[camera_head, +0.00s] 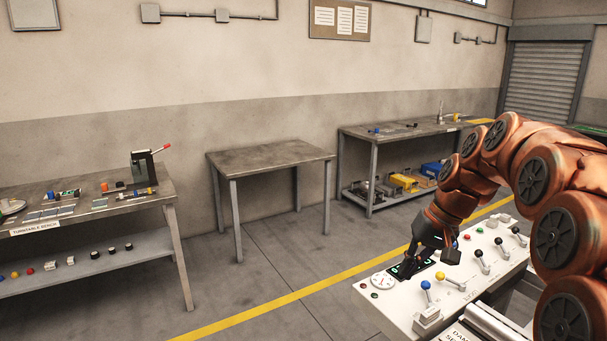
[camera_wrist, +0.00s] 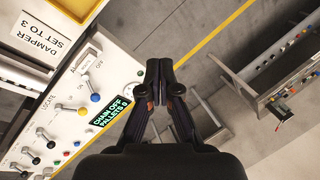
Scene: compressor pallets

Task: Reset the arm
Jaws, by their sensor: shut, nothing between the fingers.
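My arm (camera_head: 472,172) comes in from the right in the head view and bends down over the white control panel (camera_head: 474,279). My gripper (camera_head: 407,268) is by the panel's dark display, near its left end. In the wrist view my gripper (camera_wrist: 160,97) is shut, with its fingertips together and nothing between them. It overlaps the panel's right edge in that view, with the floor behind the fingertips. I cannot tell whether it touches the panel. The display (camera_wrist: 117,112) shows green text that seems to read "CHAIN OFF" and "PALLETS 0".
The panel carries several levers, including a blue-knobbed one (camera_head: 426,285), and a round dial (camera_head: 382,282). An empty grey table (camera_head: 269,155) stands by the wall. A cluttered bench (camera_head: 88,206) is at left, another (camera_head: 400,130) at the back. Open floor lies between.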

